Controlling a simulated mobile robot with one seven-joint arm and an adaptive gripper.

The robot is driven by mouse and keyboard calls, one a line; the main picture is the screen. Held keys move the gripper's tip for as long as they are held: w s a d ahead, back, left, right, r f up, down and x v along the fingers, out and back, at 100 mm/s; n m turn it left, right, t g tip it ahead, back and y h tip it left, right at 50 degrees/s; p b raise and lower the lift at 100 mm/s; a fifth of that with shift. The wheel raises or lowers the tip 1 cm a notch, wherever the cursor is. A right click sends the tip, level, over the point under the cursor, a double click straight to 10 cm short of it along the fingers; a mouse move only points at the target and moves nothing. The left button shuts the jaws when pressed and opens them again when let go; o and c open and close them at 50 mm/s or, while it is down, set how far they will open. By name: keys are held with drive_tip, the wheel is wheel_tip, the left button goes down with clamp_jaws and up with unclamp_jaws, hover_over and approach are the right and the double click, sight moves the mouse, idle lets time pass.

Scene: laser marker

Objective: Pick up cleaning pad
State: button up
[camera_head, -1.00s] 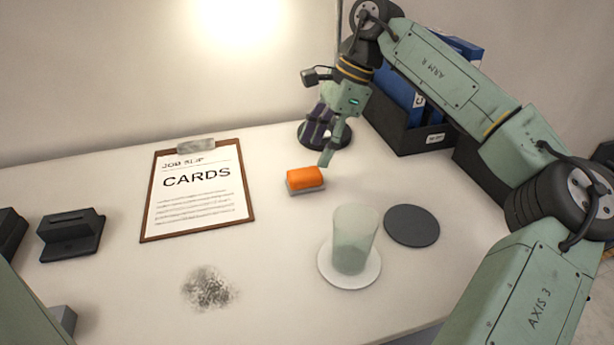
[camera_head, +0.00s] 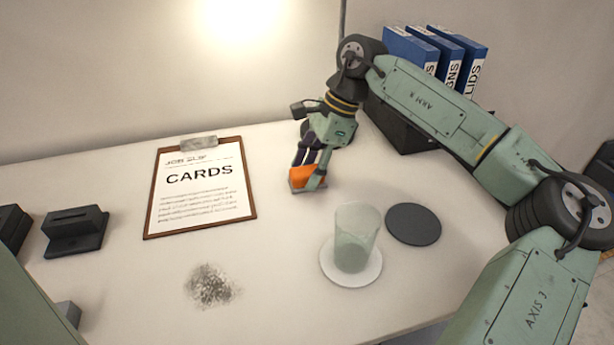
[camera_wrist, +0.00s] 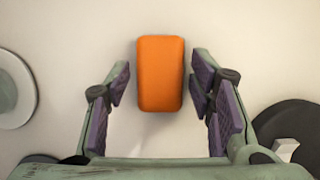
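The cleaning pad (camera_head: 301,178) has an orange top and a grey base. It lies on the white table, partly hidden by my gripper in the head view. In the wrist view the pad (camera_wrist: 160,73) shows as an orange block between the open fingers. My gripper (camera_head: 313,180) is low over the pad. In the wrist view my gripper (camera_wrist: 160,90) has purple finger pads on both sides, with a gap between each of them and the block.
A clipboard (camera_head: 202,187) reading CARDS lies left of the pad. A frosted cup (camera_head: 356,236) on a white coaster (camera_head: 337,275) and a dark disc (camera_head: 413,224) stand nearer and to the right. Blue binders (camera_head: 411,50) stand behind. A grey smudge (camera_head: 211,286) marks the front table.

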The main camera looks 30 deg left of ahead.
sight(310, 170)
drive_tip(key=c, duration=0.9)
drive_tip(key=shift+r, duration=0.1)
drive_tip(key=shift+c, duration=0.2)
wheel_tip(310, 170, up, 10)
